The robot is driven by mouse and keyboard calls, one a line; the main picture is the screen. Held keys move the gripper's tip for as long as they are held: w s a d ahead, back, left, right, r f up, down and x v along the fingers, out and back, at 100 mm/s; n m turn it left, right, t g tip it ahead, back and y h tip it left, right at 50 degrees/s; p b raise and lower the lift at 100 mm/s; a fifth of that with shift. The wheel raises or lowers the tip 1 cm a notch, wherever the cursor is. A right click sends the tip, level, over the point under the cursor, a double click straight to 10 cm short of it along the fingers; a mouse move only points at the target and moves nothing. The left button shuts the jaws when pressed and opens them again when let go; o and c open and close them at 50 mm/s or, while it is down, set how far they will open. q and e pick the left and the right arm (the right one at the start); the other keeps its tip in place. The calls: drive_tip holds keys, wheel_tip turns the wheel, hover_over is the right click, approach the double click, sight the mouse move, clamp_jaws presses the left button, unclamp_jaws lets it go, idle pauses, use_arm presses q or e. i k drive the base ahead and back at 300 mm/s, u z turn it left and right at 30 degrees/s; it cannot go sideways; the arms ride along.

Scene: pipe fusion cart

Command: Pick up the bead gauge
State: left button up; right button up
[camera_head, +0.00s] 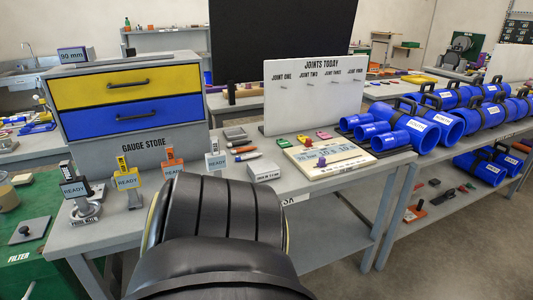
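No object in the head view carries a legible bead gauge label, so I cannot tell which one it is. A cabinet (130,95) marked GAUGE STORE has a yellow drawer (126,86) above a blue drawer (130,117); both look shut. In front of it stand several small upright tools with READY tags: a grey one (75,186) at the left, a yellow one (126,181), an orange one (170,160) and a pale one (215,158). A black link of my own arm fills the bottom middle and hides part of the table. Neither gripper shows.
A white JOINTS TODAY board (313,95) stands at the table's back, with a pale printed board (328,157) before it. A small grey block (264,170) lies nearby. Blue pipes (434,120) fill the right bench. A green surface (30,215) is at the left.

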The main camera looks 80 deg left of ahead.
sight(215, 161)
drive_tip(key=u, duration=1.4)
drive_tip(key=i, duration=1.6)
drive_tip(key=u, duration=2)
